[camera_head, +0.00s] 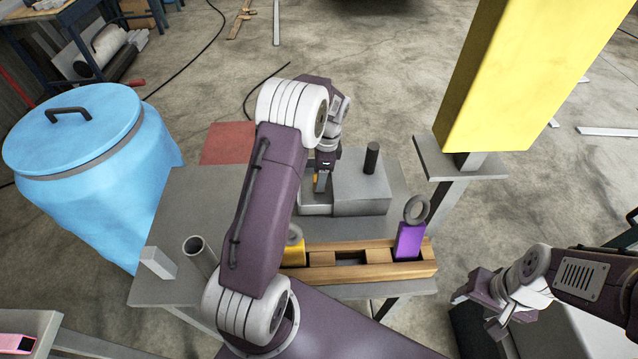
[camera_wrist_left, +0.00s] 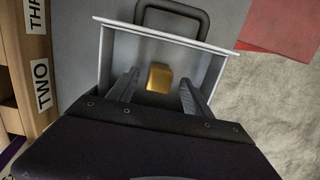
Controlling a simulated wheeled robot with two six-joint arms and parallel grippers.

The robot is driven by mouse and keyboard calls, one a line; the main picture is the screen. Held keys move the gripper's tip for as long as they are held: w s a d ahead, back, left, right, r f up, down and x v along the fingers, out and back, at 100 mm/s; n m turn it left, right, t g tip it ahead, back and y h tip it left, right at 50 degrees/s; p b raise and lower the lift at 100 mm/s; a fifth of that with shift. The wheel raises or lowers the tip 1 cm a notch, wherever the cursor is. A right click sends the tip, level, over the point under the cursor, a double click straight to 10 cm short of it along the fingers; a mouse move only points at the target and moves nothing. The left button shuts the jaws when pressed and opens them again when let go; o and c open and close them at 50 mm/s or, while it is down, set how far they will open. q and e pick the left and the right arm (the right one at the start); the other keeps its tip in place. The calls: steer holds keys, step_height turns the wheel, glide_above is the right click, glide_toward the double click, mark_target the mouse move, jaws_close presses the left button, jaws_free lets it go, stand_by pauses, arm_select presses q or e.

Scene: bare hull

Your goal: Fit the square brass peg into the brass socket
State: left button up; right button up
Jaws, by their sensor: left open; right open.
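A square brass block (camera_wrist_left: 160,78), which looks like the peg, sits in an open drawer (camera_wrist_left: 205,45) with a dark handle. My left gripper (camera_wrist_left: 158,92) is over the drawer, its open fingers on either side of the block; I cannot tell if they touch it. In the head view, my left gripper (camera_head: 321,182) is beside the grey box (camera_head: 360,195), with a bit of brass showing by it. My right gripper (camera_head: 490,300) is open and empty, right of the table. I cannot make out the brass socket; my left arm hides part of the table.
A wooden rack (camera_head: 340,272) holds a purple ringed block (camera_head: 408,241) and a yellow one (camera_head: 294,252). A grey tube (camera_head: 197,250) and a pale block (camera_head: 157,263) stand at the table's left. A blue barrel (camera_head: 85,180) and a yellow column (camera_head: 520,75) flank the table.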

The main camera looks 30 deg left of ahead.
arm_select(q)
steer(key=shift+r, duration=0.1)
jaws_close()
step_height(320, 180, up, 10)
steer(key=shift+p, duration=0.45)
